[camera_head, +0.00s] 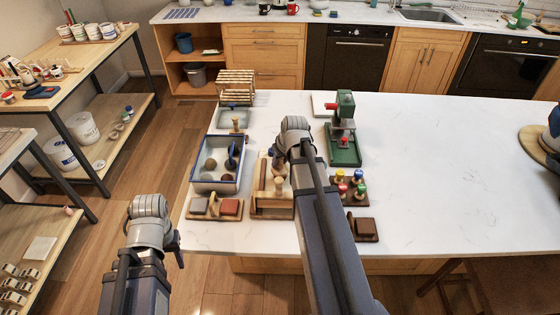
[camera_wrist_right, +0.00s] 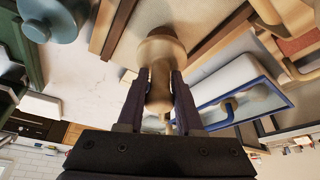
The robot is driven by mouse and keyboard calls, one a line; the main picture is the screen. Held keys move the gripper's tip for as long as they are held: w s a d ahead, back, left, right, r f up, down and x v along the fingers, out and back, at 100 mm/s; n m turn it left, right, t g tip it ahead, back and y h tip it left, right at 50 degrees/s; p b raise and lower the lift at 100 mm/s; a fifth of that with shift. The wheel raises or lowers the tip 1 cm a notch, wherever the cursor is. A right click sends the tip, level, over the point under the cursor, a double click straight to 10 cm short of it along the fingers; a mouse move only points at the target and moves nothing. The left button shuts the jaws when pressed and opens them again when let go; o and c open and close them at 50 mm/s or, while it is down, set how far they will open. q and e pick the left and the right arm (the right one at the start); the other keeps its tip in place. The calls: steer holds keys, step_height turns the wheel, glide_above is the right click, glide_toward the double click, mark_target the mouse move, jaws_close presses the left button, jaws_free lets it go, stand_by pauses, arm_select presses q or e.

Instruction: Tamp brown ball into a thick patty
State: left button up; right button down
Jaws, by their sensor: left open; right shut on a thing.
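My right gripper (camera_wrist_right: 160,82) is shut on a pale wooden tamper (camera_wrist_right: 160,52). In the head view, my right arm reaches over the table and hides most of the gripper. A white tray with a blue rim (camera_head: 195,183) lies just left of it. Small balls, one brownish (camera_head: 211,164) and one darker (camera_head: 229,178), show in the tray; their exact colours are hard to tell. The tray also shows in the right wrist view (camera_wrist_right: 285,100). My left gripper (camera_head: 176,247) hangs open and empty beside the table's left edge.
A wooden holder (camera_head: 272,207) stands in front of my right gripper. A board with grey and reddish-brown blocks (camera_head: 230,208) lies at the table's front left. A green press (camera_head: 344,150) and colour-topped tools (camera_head: 350,188) stand to the right. The table's right half is largely clear.

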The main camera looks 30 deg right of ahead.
steer(key=shift+r, duration=0.5)
arm_select(q)
steer(key=shift+r, duration=0.4)
arm_select(e)
steer(key=shift+f, duration=0.1)
arm_select(q)
steer(key=shift+f+b, duration=0.85)
steer(key=shift+f, duration=0.1)
arm_select(e)
steer(key=shift+f, duration=0.95)
arm_select(q)
steer(key=shift+r+p, duration=0.85)
arm_select(e)
steer(key=shift+r, duration=0.85)
arm_select(q)
steer(key=shift+f+b, duration=0.95)
steer(key=shift+f, duration=0.05)
arm_select(e)
steer(key=shift+f, duration=0.95)
arm_select(q)
steer(key=shift+r+p, duration=0.9)
arm_select(e)
steer(key=shift+r, duration=0.9)
arm_select(q)
steer(key=shift+f+b, duration=0.9)
steer(key=shift+b, duration=0.05)
arm_select(e)
steer(key=shift+f, duration=0.95)
